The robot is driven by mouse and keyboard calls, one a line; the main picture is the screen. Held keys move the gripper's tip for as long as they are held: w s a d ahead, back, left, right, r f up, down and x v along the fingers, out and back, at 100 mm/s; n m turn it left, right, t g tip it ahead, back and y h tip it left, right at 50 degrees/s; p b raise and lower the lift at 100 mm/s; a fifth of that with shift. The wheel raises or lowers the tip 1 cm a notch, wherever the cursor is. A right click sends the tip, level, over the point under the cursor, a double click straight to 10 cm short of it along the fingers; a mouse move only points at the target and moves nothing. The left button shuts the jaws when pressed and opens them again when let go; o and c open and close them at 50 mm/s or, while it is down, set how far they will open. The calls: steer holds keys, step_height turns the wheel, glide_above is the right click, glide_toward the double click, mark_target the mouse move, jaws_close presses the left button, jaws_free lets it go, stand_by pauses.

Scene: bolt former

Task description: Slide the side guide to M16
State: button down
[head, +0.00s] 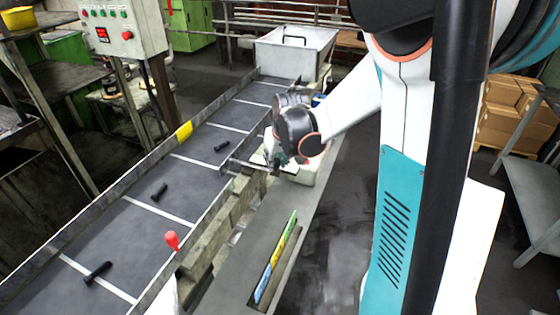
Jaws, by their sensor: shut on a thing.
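My gripper (277,160) is at the right side of the conveyor, low beside its near rail. It is shut on a part of the side guide, which is mostly hidden behind the gripper and my wrist. A grey metal piece of the side guide (238,166) shows just left of the gripper, at the belt's right edge. A scale strip with green, yellow and blue bands (275,257) lies on the grey ledge closer to me, apart from the gripper. Its markings are too small to read, so M16 cannot be made out.
Several black bolts (160,192) lie on the dark conveyor belt (120,225) between white cross lines. A red knob (172,240) stands at the belt's right rail. A metal bin (296,50) stands at the far end. A control box (122,28) is at the upper left.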

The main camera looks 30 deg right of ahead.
steer(key=c, duration=1.3)
jaws_free()
steer(key=v, duration=1.2)
